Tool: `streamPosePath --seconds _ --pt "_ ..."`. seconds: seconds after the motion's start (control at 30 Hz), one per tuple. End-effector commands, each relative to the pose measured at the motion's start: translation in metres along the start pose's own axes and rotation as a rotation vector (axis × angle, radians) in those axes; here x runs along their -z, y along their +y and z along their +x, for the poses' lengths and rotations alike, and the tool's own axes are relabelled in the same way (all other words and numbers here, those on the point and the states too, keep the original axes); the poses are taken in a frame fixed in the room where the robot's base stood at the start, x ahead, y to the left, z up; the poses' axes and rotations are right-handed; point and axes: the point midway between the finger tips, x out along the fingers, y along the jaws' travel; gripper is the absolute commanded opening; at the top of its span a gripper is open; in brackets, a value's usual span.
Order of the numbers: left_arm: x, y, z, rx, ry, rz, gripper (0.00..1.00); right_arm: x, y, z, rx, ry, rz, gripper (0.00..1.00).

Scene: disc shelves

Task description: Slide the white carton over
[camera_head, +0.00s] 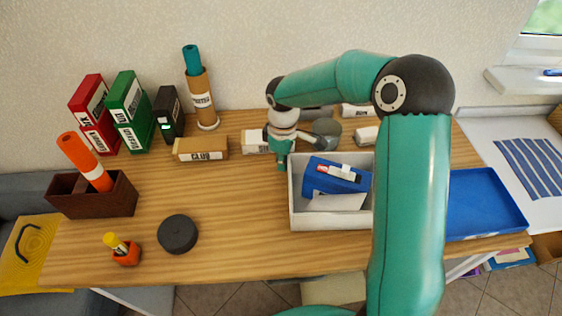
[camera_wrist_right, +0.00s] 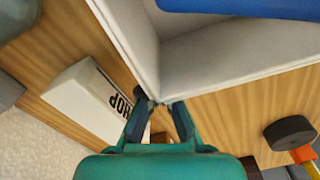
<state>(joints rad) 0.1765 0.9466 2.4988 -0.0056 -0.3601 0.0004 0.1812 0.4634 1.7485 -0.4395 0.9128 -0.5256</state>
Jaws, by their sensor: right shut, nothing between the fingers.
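A white carton (camera_head: 255,141) with a dark-lettered label lies on the wooden table, just left of my right gripper (camera_head: 282,166). The wrist view shows a white carton (camera_wrist_right: 85,100) with letters reading "HOP", left of the fingers and apart from them. My right gripper is shut and empty, pointing down beside the left rear corner of the white open box. In the wrist view its fingertips (camera_wrist_right: 160,106) are close to that box's corner; I cannot tell whether they touch. Part of the carton's right end is hidden by the gripper in the head view. My left gripper is not in view.
The white open box (camera_head: 330,220) holds a blue item (camera_head: 320,175). A tan box (camera_head: 200,149) lies left of the carton. A black disc (camera_head: 178,234) and a blue tray (camera_head: 487,205) are farther off. Bare table lies in front of the carton.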

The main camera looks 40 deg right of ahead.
Motion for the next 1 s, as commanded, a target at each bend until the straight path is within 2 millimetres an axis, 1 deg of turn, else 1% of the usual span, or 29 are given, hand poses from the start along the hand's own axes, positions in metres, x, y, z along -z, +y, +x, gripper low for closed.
streamPosePath --seconds 0.1,0.17,0.27,0.4,0.53,0.63,1.0 --pt "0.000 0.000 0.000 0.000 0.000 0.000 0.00 -0.001 0.000 0.000 0.000 0.000 0.001 0.00" --pt "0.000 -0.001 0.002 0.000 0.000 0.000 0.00 -0.005 0.001 0.000 -0.001 0.000 0.002 0.00" --pt "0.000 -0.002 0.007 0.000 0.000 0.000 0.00 -0.021 0.001 0.001 -0.001 0.000 0.004 0.00" --pt "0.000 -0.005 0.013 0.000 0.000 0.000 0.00 -0.052 0.001 0.002 -0.001 -0.001 0.007 0.00" --pt "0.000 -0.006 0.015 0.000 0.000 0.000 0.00 -0.071 0.001 0.001 0.000 -0.001 0.004 0.00" --pt "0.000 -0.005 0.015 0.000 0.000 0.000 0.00 -0.075 0.000 0.000 0.000 -0.001 0.000 0.00" --pt "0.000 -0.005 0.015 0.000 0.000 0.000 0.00 -0.073 0.000 0.000 0.000 -0.001 0.000 0.00"
